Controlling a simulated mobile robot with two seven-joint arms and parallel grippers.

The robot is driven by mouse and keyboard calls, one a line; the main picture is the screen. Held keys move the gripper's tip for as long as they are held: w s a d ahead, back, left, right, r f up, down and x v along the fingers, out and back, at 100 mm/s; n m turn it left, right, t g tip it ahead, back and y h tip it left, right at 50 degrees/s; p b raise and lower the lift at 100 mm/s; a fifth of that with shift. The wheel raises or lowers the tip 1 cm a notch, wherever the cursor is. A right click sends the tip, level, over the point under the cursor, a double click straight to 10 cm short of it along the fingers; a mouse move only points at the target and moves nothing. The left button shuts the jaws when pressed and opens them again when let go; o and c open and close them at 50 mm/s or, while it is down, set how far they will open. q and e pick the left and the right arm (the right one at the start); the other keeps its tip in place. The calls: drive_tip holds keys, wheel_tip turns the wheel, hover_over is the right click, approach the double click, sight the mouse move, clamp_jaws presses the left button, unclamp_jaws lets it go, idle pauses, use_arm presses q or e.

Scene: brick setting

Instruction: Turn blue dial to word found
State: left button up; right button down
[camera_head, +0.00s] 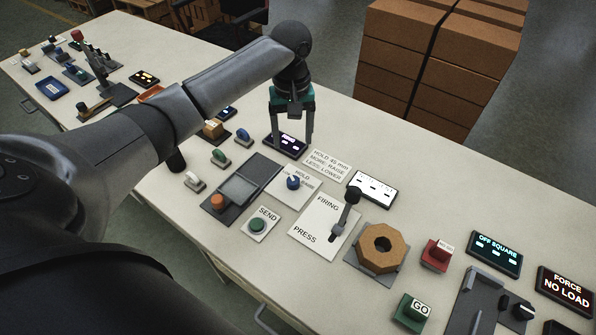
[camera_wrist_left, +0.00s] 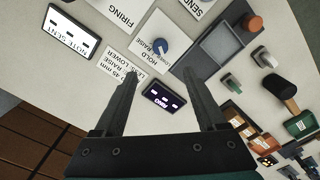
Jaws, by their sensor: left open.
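The blue dial (camera_head: 293,183) sits on a white plate whose readable words are "HOLD" and part of "RAISE". In the left wrist view the dial (camera_wrist_left: 160,46) shows a pale pointer mark; which word it points at I cannot tell. A printed card (camera_head: 328,165) beside it reads "HOLD 45 mm, MORE: RAISE, LESS: LOWER". A dark display (camera_head: 286,146) with small lit marks lies behind the dial. My left gripper (camera_head: 292,136) is open and empty, pointing down over the display, apart from the dial. It also shows in the left wrist view (camera_wrist_left: 162,78). My right gripper is not in view.
A grey press-like tray (camera_head: 240,188) with an orange knob stands left of the dial. A green SEND button (camera_head: 258,224) and a black lever (camera_head: 346,212) on the FIRING/PRESS plate are nearer. A white display (camera_head: 372,187) lies right.

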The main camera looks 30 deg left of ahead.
sight(293, 181)
use_arm(q)
wheel_tip(293, 181, down, 14)
drive_tip(key=b, duration=0.4)
drive_tip(key=shift+s, duration=0.15)
drive_tip(key=shift+f+b, duration=0.4)
drive_tip(key=c, duration=0.9)
clamp_jaws()
